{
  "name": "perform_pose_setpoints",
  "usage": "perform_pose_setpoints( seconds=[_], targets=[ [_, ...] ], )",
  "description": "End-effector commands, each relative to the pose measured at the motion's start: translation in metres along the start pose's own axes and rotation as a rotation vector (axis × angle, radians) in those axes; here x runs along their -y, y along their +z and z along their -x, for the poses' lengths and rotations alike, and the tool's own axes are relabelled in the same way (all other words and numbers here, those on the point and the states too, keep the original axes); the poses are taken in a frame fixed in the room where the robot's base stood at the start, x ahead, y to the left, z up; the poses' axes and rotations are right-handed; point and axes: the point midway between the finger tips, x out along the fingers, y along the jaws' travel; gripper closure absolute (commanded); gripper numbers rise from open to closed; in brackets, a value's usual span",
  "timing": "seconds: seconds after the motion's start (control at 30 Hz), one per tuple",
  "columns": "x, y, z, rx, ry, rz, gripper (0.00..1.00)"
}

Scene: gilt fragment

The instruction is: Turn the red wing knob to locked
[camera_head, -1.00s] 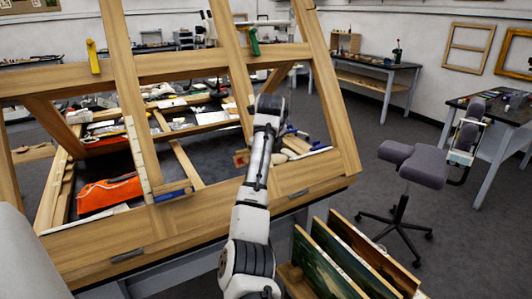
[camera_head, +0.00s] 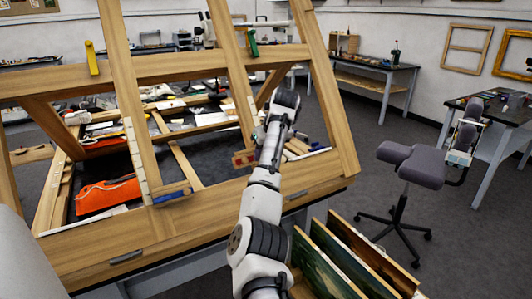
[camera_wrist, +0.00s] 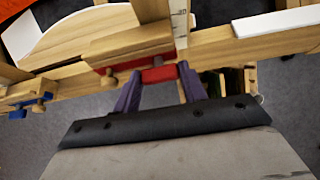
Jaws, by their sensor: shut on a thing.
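The red wing knob (camera_wrist: 159,74) shows in the wrist view between the tips of my gripper (camera_wrist: 158,77). The purple fingers are shut on it, one on each side. It sits beside a red block under a wooden bar (camera_wrist: 125,47). The knob and my fingertips cannot be made out there. I cannot read a locked mark on the knob.
A blue clamp (camera_head: 172,195) is on the frame's lower rail, with yellow (camera_head: 92,58) and green (camera_head: 253,42) ones higher up. An orange item (camera_head: 108,194) lies inside the wooden frame. Painted panels (camera_head: 345,262) stand at lower right, near a grey stool (camera_head: 415,165).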

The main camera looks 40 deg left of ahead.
Motion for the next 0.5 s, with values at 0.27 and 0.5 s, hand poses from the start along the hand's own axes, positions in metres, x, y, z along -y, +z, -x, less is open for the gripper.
perform_pose_setpoints(
  seconds=[0.27, 0.5],
  targets=[
    [-0.0006, 0.0000, -0.0005, 0.000, 0.002, -0.001, 0.54],
    [-0.0003, -0.0001, -0.0003, 0.000, 0.001, 0.000, 0.36]
  ],
)
